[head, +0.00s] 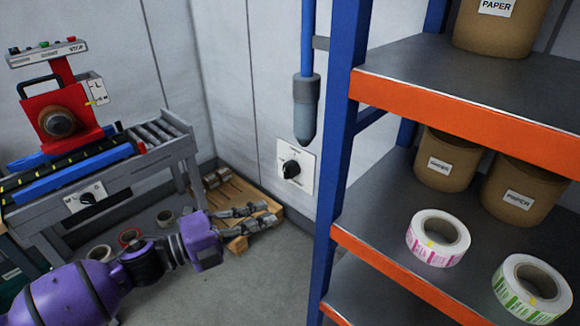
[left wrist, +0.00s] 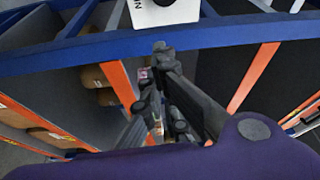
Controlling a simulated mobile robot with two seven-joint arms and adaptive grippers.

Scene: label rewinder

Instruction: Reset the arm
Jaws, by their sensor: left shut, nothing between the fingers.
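My left arm (head: 75,295) is purple and comes in from the lower left of the head view. It reaches to the right, low in front of the label machine. My left gripper (head: 268,214) is grey, shut and empty, in front of the pallet on the floor. Its fingers also show in the left wrist view (left wrist: 160,52), close together, with blue and orange shelf parts behind them. My right gripper is in neither view.
The blue and orange shelf rack (head: 335,160) stands to the right, holding label rolls (head: 437,240) and paper tubs (head: 445,160). A roller conveyor (head: 150,135) with a red machine (head: 65,115) is at left. A black knob (head: 290,169) is on the back wall. A wooden pallet (head: 290,208) lies on the floor.

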